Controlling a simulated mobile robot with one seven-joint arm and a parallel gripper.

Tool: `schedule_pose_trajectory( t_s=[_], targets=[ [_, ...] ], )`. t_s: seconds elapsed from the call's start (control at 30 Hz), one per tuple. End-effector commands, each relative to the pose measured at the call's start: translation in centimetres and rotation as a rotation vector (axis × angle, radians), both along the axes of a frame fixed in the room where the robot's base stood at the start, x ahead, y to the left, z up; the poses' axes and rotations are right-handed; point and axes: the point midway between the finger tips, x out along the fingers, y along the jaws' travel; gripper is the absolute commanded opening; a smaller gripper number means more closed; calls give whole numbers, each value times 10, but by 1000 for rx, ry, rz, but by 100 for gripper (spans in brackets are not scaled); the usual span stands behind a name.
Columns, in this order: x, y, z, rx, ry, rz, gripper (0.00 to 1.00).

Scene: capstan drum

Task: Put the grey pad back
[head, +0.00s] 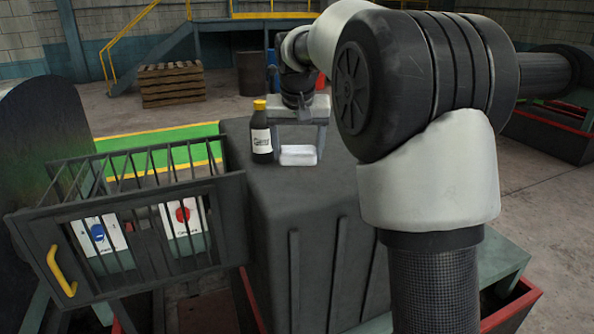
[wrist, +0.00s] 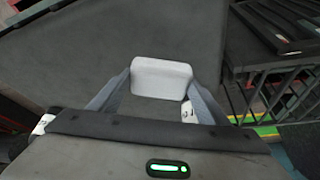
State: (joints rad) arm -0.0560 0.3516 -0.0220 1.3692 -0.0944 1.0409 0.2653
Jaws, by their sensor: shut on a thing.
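The pale grey pad (head: 298,155) is a small rounded block at the top of the dark casing (head: 310,195). My gripper (head: 298,146) points down over the casing, with one finger on each side of the pad. The wrist view shows the pad (wrist: 161,78) held between the two fingertips of my gripper (wrist: 160,82). The gripper is shut on it. I cannot tell whether the pad's underside touches the casing.
A dark bottle (head: 261,135) with a yellow cap stands on the casing just left of my gripper. A barred guard (head: 135,222) with a yellow handle (head: 61,271) is at left, with blue and red controls behind it. The casing top nearer the camera is clear.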

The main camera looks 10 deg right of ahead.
Motion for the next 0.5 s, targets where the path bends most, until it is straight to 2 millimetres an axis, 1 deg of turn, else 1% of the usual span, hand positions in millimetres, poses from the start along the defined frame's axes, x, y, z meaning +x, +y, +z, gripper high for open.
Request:
schedule_pose_trajectory(
  t_s=[0.03, 0.17, 0.4, 0.5],
  targets=[
    [0, 0, -5, 0, 0, 0, 49],
    [0, 0, -14, 0, 0, 0, 49],
    [0, 0, -45, 0, 1, 0, 49],
    [0, 0, -47, 1, -2, 0, 49]
  ],
)
